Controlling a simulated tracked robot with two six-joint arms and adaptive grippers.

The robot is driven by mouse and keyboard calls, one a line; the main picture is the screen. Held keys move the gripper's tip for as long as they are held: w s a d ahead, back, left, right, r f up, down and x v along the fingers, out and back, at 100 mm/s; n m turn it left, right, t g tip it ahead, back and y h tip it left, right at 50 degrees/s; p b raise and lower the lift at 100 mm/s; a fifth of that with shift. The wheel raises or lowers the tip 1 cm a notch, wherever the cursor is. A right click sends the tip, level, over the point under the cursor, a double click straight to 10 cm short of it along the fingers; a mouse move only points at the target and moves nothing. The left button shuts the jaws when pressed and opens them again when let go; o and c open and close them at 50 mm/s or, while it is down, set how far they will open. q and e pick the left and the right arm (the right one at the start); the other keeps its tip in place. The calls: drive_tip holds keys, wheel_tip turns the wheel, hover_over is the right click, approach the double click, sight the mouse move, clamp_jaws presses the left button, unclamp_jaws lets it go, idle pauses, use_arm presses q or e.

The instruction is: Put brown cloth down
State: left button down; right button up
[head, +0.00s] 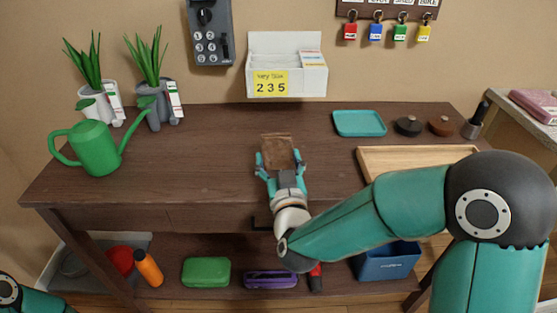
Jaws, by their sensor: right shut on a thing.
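The brown cloth (277,149) is a small folded piece at the middle of the dark wooden table (215,160). My right gripper (280,166) is shut on the near end of the cloth, with its teal fingers on either side. I cannot tell whether the cloth touches the tabletop or hangs just above it. Part of my left arm shows at the bottom left corner, but its gripper is out of view.
A green watering can (94,148) and two potted plants stand at the left. A teal tray (359,123), dark round items and a wooden tray (400,152) lie at the right. A white box (287,66) is behind. The tabletop left of the cloth is clear.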

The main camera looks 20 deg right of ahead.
drive_tip(key=shift+f, duration=0.15)
drive_tip(key=o, duration=1)
